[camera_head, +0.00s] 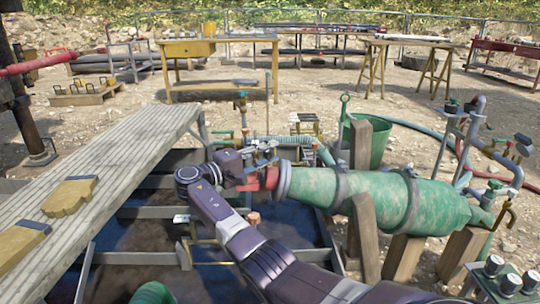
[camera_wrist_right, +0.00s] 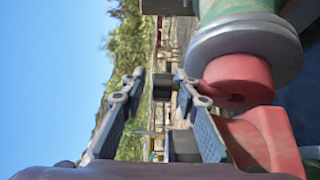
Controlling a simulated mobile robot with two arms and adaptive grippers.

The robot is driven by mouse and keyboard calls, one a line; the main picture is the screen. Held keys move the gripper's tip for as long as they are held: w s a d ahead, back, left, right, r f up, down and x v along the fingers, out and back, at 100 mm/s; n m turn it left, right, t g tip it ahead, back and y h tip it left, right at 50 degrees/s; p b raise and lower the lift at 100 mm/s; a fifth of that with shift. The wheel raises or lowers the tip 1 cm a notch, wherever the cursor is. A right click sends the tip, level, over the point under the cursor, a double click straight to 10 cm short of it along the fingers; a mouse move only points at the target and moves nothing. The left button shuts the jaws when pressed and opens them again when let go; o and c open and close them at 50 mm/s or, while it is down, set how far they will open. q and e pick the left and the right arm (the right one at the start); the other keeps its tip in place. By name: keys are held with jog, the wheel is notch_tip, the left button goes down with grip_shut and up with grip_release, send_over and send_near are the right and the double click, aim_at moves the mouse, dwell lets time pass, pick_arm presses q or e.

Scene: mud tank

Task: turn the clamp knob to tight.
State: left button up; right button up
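My right gripper (camera_head: 258,160) is beside the red end fitting (camera_head: 270,178) of a large green cylinder (camera_head: 375,200). In the right wrist view its two fingers (camera_wrist_right: 159,74) are spread apart, and no held object shows between them. A dark block (camera_wrist_right: 162,87) shows in the gap, but I cannot tell if it is the clamp knob or how far off it is. The red fitting (camera_wrist_right: 240,80) and the cylinder's grey collar (camera_wrist_right: 245,45) lie right of the fingers. No clamp knob can be singled out for certain, nor its setting. My left gripper is not in view.
A wooden plank walkway (camera_head: 130,160) runs along the left. A dark mud tank (camera_head: 165,265) with metal bars lies below my right arm. Wooden posts (camera_head: 404,258) stand around the cylinder. Valves and pipes (camera_head: 470,130) rise at right. A green bucket (camera_head: 378,145) stands behind the cylinder.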

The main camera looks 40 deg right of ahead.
jog(key=shift+f, duration=0.25)
